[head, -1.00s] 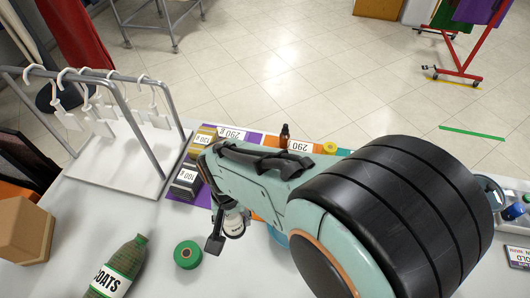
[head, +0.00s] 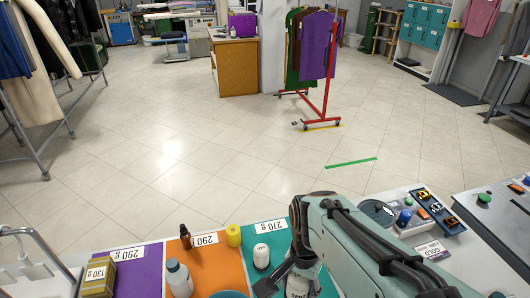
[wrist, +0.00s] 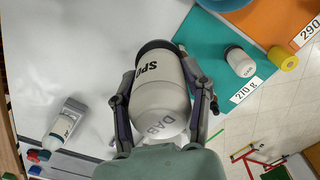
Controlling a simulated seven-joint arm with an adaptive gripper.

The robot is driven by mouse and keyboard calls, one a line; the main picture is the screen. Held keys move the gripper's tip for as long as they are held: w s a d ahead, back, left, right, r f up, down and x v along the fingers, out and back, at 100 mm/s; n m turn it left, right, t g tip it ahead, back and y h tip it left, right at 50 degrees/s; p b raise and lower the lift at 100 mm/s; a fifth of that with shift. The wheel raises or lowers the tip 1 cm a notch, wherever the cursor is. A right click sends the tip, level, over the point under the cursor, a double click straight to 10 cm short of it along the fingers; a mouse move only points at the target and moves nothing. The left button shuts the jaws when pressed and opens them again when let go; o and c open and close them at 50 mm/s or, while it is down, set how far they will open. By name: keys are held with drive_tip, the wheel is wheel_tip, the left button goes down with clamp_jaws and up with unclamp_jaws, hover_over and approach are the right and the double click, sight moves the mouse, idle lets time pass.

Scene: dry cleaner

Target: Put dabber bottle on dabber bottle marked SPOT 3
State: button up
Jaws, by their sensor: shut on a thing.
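My gripper (wrist: 160,108) is shut on a white dabber bottle (wrist: 160,90), with a finger on each side of it. The letters "SPO" and "DAB" show on the white surface, with a dark rim at the far end. I cannot tell whether a second bottle is beneath it. In the head view my gripper (head: 286,281) is at the lower middle, and part of the white bottle (head: 298,287) shows by the fingers. A smaller white bottle (head: 262,257) with a dark base stands on the teal mat (head: 279,237); it also shows in the wrist view (wrist: 239,62).
A yellow spool-like thing (head: 233,236), a brown bottle (head: 186,237) and a grey-white bottle (head: 178,279) stand on or near the orange mat (head: 213,262). A yellow 130 g block (head: 97,280) is on the left. A white tube (wrist: 66,120) lies on the bare white table.

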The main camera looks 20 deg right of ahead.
drive_tip(key=s+d+r+m, duration=0.1)
drive_tip(key=s+d+m, duration=0.2)
drive_tip(key=d, duration=0.4)
drive_tip(key=s+d+r+m, duration=0.1)
drive_tip(key=s+d+m, duration=0.2)
drive_tip(key=d, duration=0.3)
drive_tip(key=shift+m, duration=0.3)
drive_tip(key=w+d+f, duration=0.5)
drive_tip(key=w, duration=0.1)
drive_tip(key=w+d+f, duration=0.3)
drive_tip(key=shift+w+d+f, duration=0.3)
drive_tip(key=shift+w+d, duration=0.05)
drive_tip(key=shift+w+d+f, duration=0.3)
drive_tip(key=shift+f, duration=1.7)
drive_tip(key=o, duration=1.3)
drive_tip(key=shift+f, duration=0.15)
drive_tip(key=shift+c, duration=0.2)
